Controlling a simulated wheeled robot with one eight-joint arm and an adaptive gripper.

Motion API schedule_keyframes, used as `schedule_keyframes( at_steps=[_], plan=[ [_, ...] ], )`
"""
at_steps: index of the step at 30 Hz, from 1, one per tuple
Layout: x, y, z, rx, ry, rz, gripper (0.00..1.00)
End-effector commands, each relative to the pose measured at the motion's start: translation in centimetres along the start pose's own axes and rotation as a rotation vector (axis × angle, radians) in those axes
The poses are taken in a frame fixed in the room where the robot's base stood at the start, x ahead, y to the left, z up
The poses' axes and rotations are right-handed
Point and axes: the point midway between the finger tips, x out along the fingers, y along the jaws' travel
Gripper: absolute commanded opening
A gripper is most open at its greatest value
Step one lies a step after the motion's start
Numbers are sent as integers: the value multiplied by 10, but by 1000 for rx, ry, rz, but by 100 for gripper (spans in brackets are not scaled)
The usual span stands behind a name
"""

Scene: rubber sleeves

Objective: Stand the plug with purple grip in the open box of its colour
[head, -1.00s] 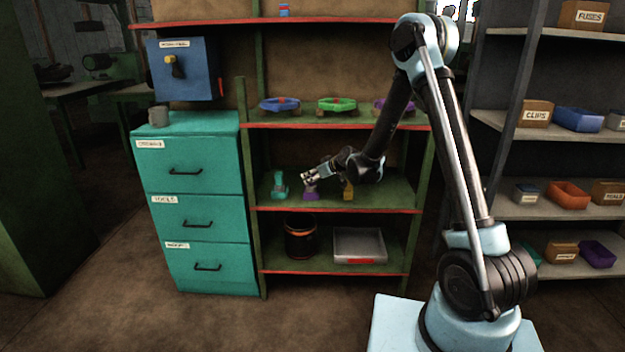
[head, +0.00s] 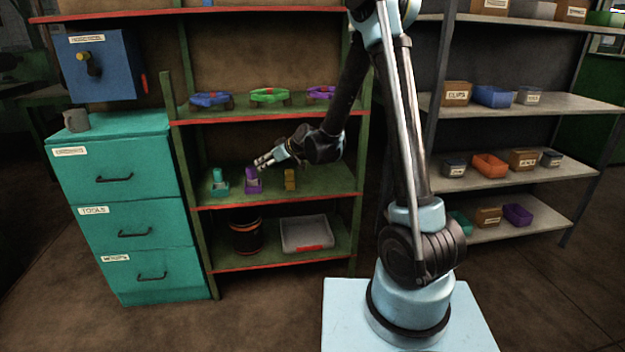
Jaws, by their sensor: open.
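The plug with purple grip (head: 251,184) stands upright on the middle shelf of the green rack, between a teal plug (head: 219,184) and a yellow one (head: 290,180). My gripper (head: 262,161) is open and empty, just right of the purple grip's top. Whether a fingertip touches the grip I cannot tell. A purple open box (head: 517,214) sits on the low shelf of the grey rack at the right. Its inside is too small to make out.
A teal box (head: 460,222) and a brown one (head: 488,217) stand left of the purple box. A teal drawer cabinet (head: 125,220) flanks the rack. Floor before the racks is clear.

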Motion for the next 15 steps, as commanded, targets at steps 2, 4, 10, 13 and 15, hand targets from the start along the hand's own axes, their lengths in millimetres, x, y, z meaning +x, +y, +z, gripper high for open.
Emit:
schedule_keyframes(
  at_steps=[2,4,10,13,15],
  plan=[
    [-1,0,0,1,-1,0,48],
    [-4,1,0,4,-5,3,48],
    [-44,12,5,46,-53,26,48],
    [-75,17,12,80,-92,45,48],
    [-97,21,17,107,-120,60,48]
  ],
)
